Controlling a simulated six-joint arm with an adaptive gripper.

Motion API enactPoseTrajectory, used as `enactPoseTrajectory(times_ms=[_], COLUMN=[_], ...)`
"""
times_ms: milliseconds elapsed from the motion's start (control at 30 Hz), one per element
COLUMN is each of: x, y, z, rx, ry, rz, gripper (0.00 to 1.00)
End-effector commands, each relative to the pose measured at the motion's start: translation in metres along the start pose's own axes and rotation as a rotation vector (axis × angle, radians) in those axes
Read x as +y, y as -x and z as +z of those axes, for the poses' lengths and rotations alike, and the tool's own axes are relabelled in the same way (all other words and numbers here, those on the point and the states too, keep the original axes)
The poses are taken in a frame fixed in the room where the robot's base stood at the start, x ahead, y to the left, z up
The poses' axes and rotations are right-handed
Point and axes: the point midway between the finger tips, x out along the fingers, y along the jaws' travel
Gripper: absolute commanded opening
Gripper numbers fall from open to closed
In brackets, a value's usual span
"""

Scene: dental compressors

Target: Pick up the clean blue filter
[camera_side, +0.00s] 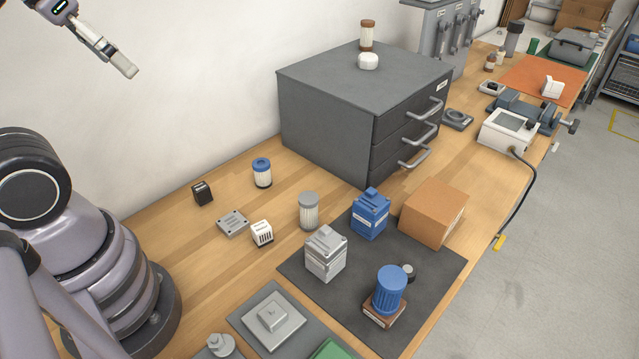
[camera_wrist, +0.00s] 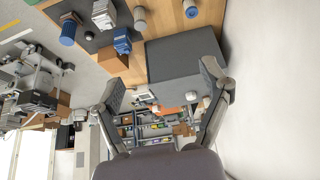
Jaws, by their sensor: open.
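A white filter with a blue cap (camera_side: 262,173) stands upright on the wooden bench, left of the grey drawer cabinet; its pleats look clean. It also shows at the top of the wrist view (camera_wrist: 190,9). A similar filter with a grey cap (camera_side: 308,211) stands nearer the dark mat. A darker all-blue ribbed cylinder (camera_side: 389,289) stands on a brown base on the mat. My gripper (camera_side: 123,64) is high at the upper left of the side view, well away from the filters. In the wrist view its fingers (camera_wrist: 166,84) are spread wide with nothing between them.
The grey drawer cabinet (camera_side: 340,110) stands behind, with a brown-capped filter (camera_side: 367,36) on top. A black block (camera_side: 202,193), a grey plate (camera_side: 233,223) and a white block (camera_side: 262,233) lie near the blue-capped filter. The dark mat (camera_side: 440,262) holds boxes. The wall is close behind.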

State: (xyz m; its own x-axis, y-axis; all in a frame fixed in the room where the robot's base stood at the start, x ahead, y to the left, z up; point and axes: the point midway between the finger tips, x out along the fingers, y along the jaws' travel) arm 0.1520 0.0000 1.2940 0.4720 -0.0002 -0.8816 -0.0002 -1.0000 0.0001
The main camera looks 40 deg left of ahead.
Motion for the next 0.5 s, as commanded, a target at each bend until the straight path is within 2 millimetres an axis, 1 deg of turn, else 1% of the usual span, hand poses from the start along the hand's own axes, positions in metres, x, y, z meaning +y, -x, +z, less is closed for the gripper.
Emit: enactPoseTrajectory(times_ms=[167, 267, 367, 400, 467, 500], x=[-0.001, -0.005, -0.016, -0.022, -0.032, -0.039], y=[-0.002, -0.013, -0.038, -0.053, -0.077, -0.095], z=[-0.002, -0.016, -0.043, -0.057, -0.077, -0.088], rx=[0.001, 0.011, 0.036, 0.051, 0.077, 0.095], ry=[0.0, -0.006, -0.023, -0.036, -0.058, -0.076], rz=[-0.003, -0.021, -0.054, -0.07, -0.093, -0.105], gripper=[0.77, 0.77, 0.77, 0.77, 0.77, 0.77])
